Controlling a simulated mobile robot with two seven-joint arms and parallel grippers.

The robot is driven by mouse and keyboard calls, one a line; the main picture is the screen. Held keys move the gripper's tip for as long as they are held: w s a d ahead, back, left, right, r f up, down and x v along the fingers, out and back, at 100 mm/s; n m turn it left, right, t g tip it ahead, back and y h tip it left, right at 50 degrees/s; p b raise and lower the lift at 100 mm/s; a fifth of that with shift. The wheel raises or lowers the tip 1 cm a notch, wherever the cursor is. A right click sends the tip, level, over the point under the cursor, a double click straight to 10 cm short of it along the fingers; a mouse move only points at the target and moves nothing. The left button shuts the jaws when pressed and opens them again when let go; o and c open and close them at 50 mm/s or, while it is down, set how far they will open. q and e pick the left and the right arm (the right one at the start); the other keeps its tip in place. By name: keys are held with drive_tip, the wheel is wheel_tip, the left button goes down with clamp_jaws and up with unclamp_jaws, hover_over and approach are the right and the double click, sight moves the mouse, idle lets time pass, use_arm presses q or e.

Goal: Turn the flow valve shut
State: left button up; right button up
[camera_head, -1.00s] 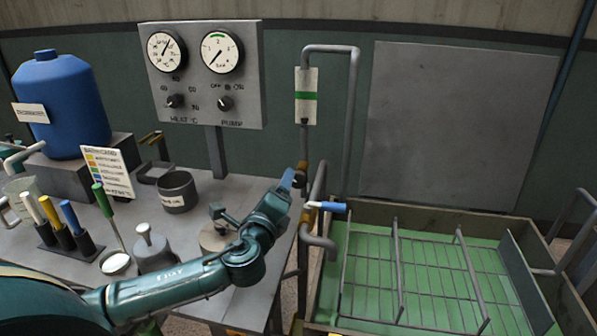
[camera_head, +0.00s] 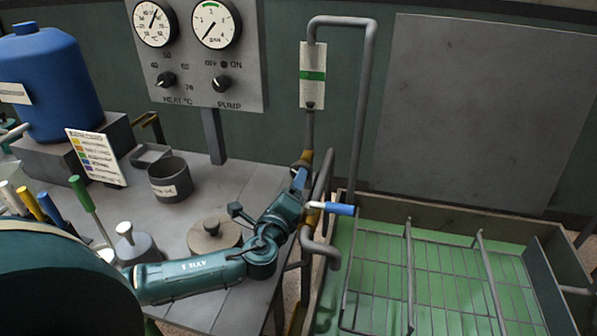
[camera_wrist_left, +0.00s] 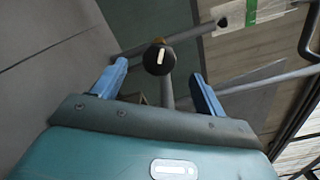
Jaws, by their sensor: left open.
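The flow valve shows in the left wrist view as a round black knob (camera_wrist_left: 158,58) with a white pointer mark, seen nearly face-on. In the head view its brass-coloured fitting (camera_head: 304,158) sits on the grey pipe under the flow gauge (camera_head: 312,76); the knob is mostly hidden there. My left gripper (camera_head: 302,178) is just below and in front of that fitting. In the left wrist view its blue fingers (camera_wrist_left: 156,84) are apart, with the knob appearing between them, beyond the tips. Nothing is held. My right gripper is out of view.
A blue handle with a white neck (camera_head: 338,209) sticks out from bent grey pipes close right of my gripper. A green-floored tray with wire racks (camera_head: 345,196) stands at right. The bench (camera_head: 235,178) holds a lidded round pot (camera_head: 213,236) and a dark cup (camera_head: 170,180).

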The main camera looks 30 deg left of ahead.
use_arm(q)
drive_tip(key=shift+p+x, duration=0.55)
drive_tip(key=shift+x, duration=3.2)
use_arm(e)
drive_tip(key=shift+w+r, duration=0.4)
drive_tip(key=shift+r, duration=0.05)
use_arm(q)
drive_tip(key=shift+c, duration=0.2)
drive_tip(key=c, duration=0.9)
drive_tip(key=shift+r+m+p, duration=0.15)
drive_tip(key=shift+m+p, duration=0.3)
drive_tip(key=shift+m, duration=0.15)
drive_tip(key=shift+c, duration=0.2)
drive_tip(key=shift+m+p, duration=0.3)
drive_tip(key=shift+m, duration=0.2)
drive_tip(key=shift+m+p, duration=0.35)
drive_tip(key=shift+m, duration=0.55)
drive_tip(key=o, duration=1)
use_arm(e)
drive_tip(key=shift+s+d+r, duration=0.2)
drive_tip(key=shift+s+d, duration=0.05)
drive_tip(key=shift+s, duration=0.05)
